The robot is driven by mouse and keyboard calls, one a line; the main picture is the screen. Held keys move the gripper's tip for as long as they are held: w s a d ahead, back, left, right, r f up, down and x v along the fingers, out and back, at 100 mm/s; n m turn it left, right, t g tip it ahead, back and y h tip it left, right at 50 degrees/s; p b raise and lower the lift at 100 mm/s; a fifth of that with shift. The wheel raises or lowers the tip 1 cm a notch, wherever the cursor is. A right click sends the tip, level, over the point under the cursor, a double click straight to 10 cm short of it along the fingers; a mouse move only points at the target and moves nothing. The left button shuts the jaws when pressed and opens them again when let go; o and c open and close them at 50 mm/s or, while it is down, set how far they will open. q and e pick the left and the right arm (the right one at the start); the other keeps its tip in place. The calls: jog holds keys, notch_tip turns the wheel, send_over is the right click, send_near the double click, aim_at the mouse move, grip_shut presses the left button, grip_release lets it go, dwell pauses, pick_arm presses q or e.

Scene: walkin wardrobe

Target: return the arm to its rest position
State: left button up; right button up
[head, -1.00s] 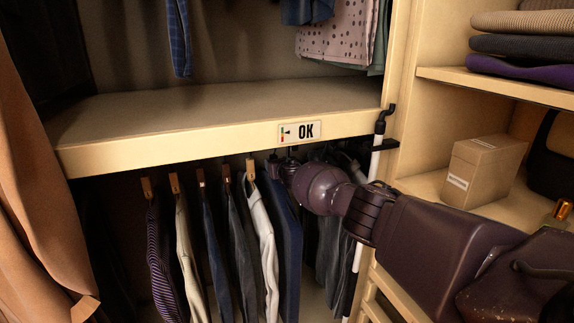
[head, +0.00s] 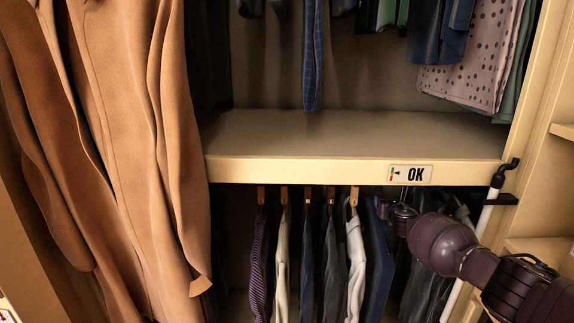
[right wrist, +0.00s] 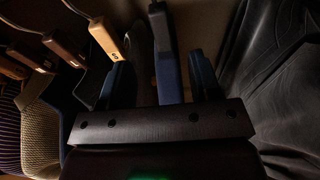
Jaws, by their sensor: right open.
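My right arm (head: 445,245) reaches in from the lower right of the head view, under the shelf edge. Its gripper (right wrist: 160,82) is among the hanging clothes; in the head view its tips are hidden. In the right wrist view two dark-blue fingers stand apart. A blue garment (right wrist: 168,75) with a hanger top shows between them, and I cannot tell if they touch it. My left gripper is not in view.
A white pole (head: 487,215) stands by the right post. A brown coat (head: 120,150) hangs at left. The shelf top is bare.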

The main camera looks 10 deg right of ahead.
jog(key=a+r+m+t+y, duration=0.1)
jog(key=a+r+m+y, duration=0.25)
jog(key=a+m, duration=0.75)
jog(key=s+a+f+m+y, duration=0.1)
jog(key=s+a+f+m, duration=0.3)
jog(key=s+a, duration=0.25)
jog(key=s+a+f+m+y, duration=0.2)
jog(key=s+a+f+m, duration=0.15)
jog(key=s+a, duration=0.35)
jog(key=s+d+f+m+g+h, duration=0.1)
jog(key=s+f+m, duration=0.3)
jog(key=s, duration=0.9)
jog(key=s+d+f+m+g+h, duration=0.1)
jog(key=s+f+m, duration=0.4)
jog(key=s, duration=0.9)
jog(key=s+d+f+m+g+h, duration=0.1)
jog(key=s+f+m+g, duration=0.2)
jog(key=s+f, duration=0.4)
jog(key=s+m, duration=0.1)
jog(key=s, duration=0.5)
jog(key=shift+s+f+m, duration=0.3)
jog(key=shift+f+m, duration=0.05)
